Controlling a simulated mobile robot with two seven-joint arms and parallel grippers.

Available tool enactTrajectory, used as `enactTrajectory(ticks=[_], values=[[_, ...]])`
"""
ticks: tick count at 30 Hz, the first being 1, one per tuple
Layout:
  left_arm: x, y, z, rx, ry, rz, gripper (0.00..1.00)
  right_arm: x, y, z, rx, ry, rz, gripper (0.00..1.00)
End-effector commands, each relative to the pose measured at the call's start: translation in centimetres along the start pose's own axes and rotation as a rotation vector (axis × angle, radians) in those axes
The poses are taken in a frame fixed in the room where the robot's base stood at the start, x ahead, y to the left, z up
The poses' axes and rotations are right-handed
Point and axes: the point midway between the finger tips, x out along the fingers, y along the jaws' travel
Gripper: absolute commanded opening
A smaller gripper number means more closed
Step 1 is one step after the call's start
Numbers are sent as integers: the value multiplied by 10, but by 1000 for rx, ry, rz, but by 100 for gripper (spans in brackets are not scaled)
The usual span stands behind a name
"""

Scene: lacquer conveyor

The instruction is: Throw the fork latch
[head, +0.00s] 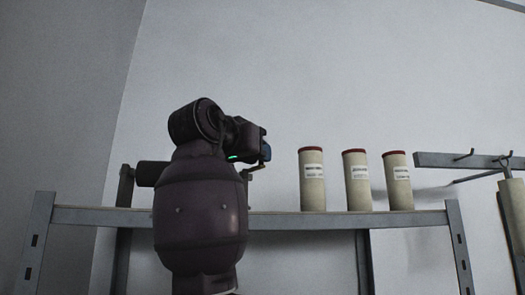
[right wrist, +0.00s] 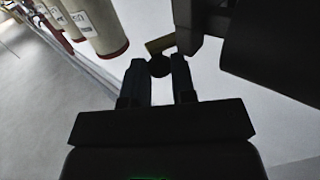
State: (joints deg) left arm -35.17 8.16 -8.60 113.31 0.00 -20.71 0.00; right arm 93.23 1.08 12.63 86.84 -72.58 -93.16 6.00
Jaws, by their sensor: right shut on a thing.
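My right gripper (right wrist: 160,70) is shut on a dark round knob (right wrist: 160,65), which sits between its two fingertips in the right wrist view. A short brass-coloured bar (right wrist: 160,45) lies just beyond the knob. In the head view, my right arm rises in front of the rail and bends right at the top, with the gripper (head: 264,153) at its end. A small brass-coloured piece (head: 257,167) shows just below it. My arm hides much of the mechanism, so I cannot tell the latch's position. My left gripper is in neither view.
Several cream canisters with red ends, one of them here (head: 312,180), stand in a row on the grey metal rail (head: 300,221), right of my gripper. A bar with hooks (head: 470,160) is at far right. Dark blocks (right wrist: 265,40) crowd the right wrist view's upper right.

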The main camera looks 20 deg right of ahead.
Motion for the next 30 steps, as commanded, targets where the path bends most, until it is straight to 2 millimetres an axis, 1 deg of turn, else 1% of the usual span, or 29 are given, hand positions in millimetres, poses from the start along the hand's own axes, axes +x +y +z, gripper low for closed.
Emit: enactTrajectory(ticks=[9, 23, 24, 26, 27, 28, 30], values=[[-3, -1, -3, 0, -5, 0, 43, -5, -4, -1, -1, 3, 86, 0], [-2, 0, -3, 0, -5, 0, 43, -5, -4, -1, 1, 3, 95, 0], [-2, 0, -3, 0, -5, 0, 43, -5, -4, -1, 1, 3, 95, 30], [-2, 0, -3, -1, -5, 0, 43, -5, -4, -1, 1, 3, 95, 40], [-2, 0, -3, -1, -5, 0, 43, -5, -3, -1, 1, 2, 96, 46], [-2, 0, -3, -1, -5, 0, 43, -5, -3, -1, 1, 2, 96, 49], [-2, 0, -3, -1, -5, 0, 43, -5, -3, 0, 1, 2, 96, 49]])
